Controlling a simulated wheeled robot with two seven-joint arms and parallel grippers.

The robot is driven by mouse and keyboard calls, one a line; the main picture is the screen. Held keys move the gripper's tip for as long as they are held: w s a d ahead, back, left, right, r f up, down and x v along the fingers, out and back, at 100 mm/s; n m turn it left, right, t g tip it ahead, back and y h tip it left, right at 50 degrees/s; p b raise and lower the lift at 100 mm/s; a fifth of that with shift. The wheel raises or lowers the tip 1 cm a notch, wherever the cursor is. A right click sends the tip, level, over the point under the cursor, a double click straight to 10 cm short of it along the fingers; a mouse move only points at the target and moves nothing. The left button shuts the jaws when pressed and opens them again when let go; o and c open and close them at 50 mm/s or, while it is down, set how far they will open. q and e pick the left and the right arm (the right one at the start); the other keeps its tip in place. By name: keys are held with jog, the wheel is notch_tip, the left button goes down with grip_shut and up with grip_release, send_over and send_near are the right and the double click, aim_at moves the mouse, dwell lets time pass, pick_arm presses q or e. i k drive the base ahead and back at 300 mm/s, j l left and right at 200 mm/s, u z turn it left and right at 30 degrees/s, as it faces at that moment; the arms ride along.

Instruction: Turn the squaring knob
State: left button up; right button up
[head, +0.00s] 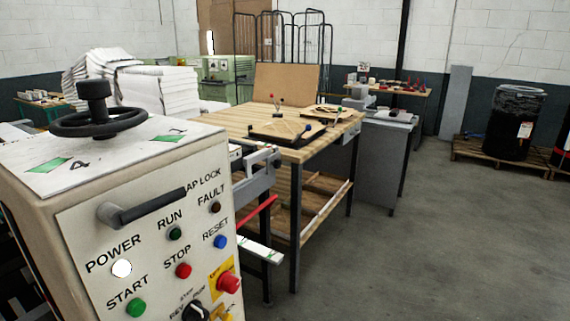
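A cream machine cabinet (65,210) fills the left foreground. On its top stands a black handwheel (97,122) with a raised round black knob (94,89). White plates with green marks and a "4" lie around it. A black rotary knob (195,311) sits at the bottom of the front panel, partly cut off by the frame edge. No readable label says "squaring", so I cannot tell which knob has that name. Neither of my grippers is in view.
The panel has a black lever handle (148,206), several buttons and a red emergency stop (228,282). A wooden workbench (230,119) stands behind, with a grey cabinet (378,165) beside it. A black drum (513,122) stands on a pallet at right. The floor (430,250) at right is clear.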

aim_at(277, 163)
jog(key=i+l+u, duration=0.15)
jog(key=l, duration=0.2)
jog(key=i+l+u, duration=0.1)
jog(key=l, duration=0.25)
jog(key=i+l+u, duration=0.15)
jog(key=l, duration=0.25)
jog(key=i+l+u, duration=0.15)
jog(key=l, duration=0.25)
jog(key=i+l+u, duration=0.1)
jog(key=l, duration=0.35)
jog(key=i+l+u, duration=0.15)
jog(key=l, duration=0.25)
jog(key=i+l+u, duration=0.25)
jog(key=i+l, duration=0.2)
jog(key=i, duration=0.15)
jog(key=i+l+u, duration=0.3)
jog(key=i+l, duration=0.25)
